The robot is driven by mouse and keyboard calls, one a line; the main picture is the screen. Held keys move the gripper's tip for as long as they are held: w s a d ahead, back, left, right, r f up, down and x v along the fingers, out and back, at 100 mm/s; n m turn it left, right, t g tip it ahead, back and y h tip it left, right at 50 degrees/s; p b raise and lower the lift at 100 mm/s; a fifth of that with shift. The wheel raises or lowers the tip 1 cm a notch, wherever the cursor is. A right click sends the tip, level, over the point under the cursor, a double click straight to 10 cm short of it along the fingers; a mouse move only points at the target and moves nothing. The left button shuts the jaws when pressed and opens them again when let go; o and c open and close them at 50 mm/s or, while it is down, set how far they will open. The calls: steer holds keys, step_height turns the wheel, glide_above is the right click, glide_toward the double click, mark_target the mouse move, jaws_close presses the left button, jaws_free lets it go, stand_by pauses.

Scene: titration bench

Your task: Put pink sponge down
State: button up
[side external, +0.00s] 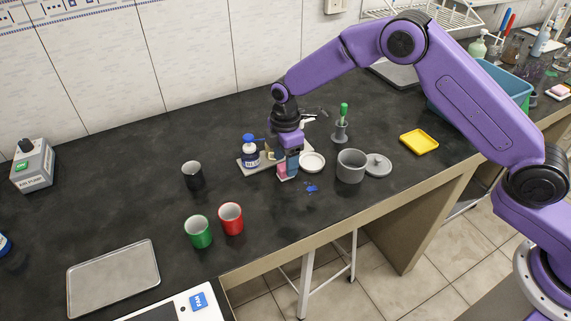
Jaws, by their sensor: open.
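My gripper (287,165) points down over the middle of the bench, just right of the blue-capped bottle. It is open. The pink sponge (282,171) shows as a small pink patch at the fingertips, low by the bench top. The fingers hide part of it, and I cannot tell whether they touch it. A pale edge shows just under the pink patch; it is too small to tell what it is.
A blue-capped bottle (250,151) stands on a light tray (246,166) close left of my gripper. A white dish (312,161) lies close right, then a grey pot (351,167). A blue spot (312,188) lies in front. Green (198,232) and red (231,218) cups stand front left.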

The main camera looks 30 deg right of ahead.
step_height(320, 180, up, 10)
stand_by(0.4)
steer(key=shift+f, duration=0.1)
steer(key=s+d+r+m, duration=0.1)
steer(key=s+d+r, duration=0.25)
steer(key=s, duration=0.55)
steer(key=s+d+r+m, duration=0.2)
steer(key=s+r, duration=0.2)
steer(key=s, duration=0.4)
steer(key=s+d+m, duration=0.1)
steer(key=s+d, duration=0.6)
steer(key=s, duration=0.3)
steer(key=s+d+m, duration=0.1)
steer(key=s+d, duration=0.6)
steer(key=s, duration=0.4)
steer(key=shift+f, duration=0.3)
steer(key=shift+w, duration=0.1)
